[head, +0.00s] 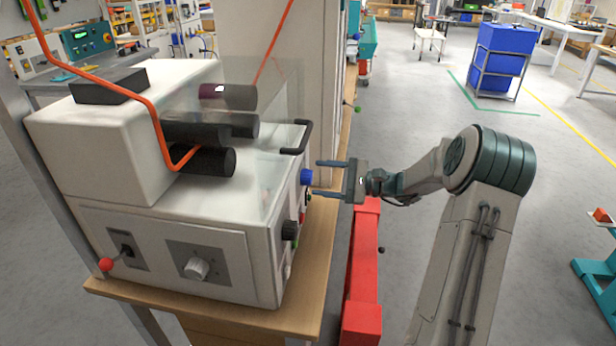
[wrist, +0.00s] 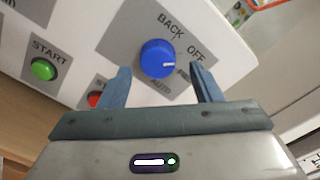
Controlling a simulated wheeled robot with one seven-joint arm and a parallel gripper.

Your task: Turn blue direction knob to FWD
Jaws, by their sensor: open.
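The blue direction knob (wrist: 157,58) sits on a grey plate on the machine's white side panel. It also shows in the head view (head: 306,177). Its white pointer mark faces right in the wrist view. The labels BACK and OFF are readable above and to the right of it. My gripper (wrist: 160,80) is open and empty, facing the panel, with one finger on each side of the knob. In the head view my gripper (head: 320,180) is at the panel; finger contact cannot be told.
A green START button (wrist: 43,69) and a partly hidden red button (wrist: 95,98) are on the same panel. A black handle (head: 299,140) juts out above the knob, and a black knob (head: 290,230) lies below. A red beam (head: 362,270) stands under my gripper.

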